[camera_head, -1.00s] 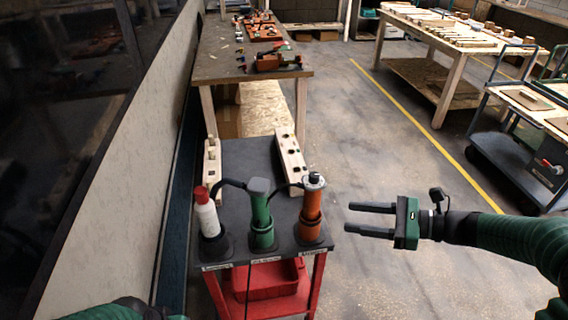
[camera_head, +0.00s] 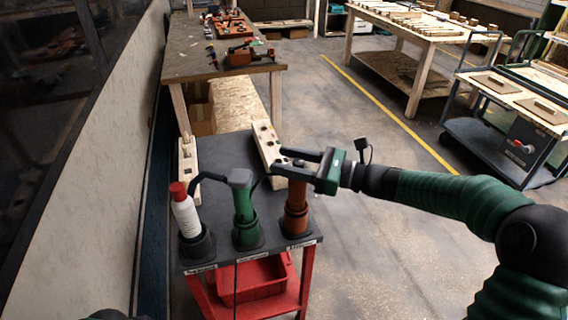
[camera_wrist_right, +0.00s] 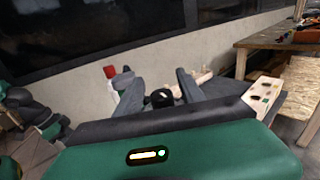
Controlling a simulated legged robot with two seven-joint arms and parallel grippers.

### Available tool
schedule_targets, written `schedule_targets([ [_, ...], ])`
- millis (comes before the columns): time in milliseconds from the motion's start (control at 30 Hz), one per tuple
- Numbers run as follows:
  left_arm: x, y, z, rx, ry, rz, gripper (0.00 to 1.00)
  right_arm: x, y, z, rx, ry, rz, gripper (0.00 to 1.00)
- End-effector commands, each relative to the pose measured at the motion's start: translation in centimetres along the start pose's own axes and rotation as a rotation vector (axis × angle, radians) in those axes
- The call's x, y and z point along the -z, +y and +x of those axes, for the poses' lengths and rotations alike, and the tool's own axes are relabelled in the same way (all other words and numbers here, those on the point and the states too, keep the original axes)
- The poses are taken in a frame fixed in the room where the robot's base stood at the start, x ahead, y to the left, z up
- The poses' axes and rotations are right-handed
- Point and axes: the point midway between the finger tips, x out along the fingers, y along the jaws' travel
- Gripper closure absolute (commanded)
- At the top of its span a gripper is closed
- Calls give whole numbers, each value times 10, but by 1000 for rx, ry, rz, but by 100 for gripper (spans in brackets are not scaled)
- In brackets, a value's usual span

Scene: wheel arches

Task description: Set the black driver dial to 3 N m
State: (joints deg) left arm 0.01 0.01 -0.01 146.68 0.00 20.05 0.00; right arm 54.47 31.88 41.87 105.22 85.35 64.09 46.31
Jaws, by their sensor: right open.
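The orange driver (camera_head: 296,209) stands upright in a holder at the right front of the dark cart top. Its black dial (camera_head: 298,163) shows between the fingers of my right gripper (camera_head: 279,160), which is open and level. In the right wrist view the black dial (camera_wrist_right: 161,98) sits between the two open fingers (camera_wrist_right: 155,80), with a gap visible on both sides. I cannot read any dial setting. Part of the driver's upper body is hidden behind the gripper. My left gripper is not in view; only a dark bit of my left arm shows at the bottom left edge.
A green tool (camera_head: 243,210) and a white bottle with a red cap (camera_head: 186,213) stand in holders left of the driver. Wooden blocks with holes (camera_head: 266,146) lie behind. A red bin (camera_head: 252,281) sits below. Open floor lies right of the cart.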

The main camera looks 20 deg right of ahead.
Motion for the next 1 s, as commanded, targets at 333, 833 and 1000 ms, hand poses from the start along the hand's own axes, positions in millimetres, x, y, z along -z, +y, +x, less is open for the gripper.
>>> schedule_targets([
  [333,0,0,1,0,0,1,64,-1,0,8,0,0,0,54],
  [833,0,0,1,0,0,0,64,0,0,7,0,0,0,100],
  [1000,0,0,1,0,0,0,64,0,0,7,10,1,-1,100],
])
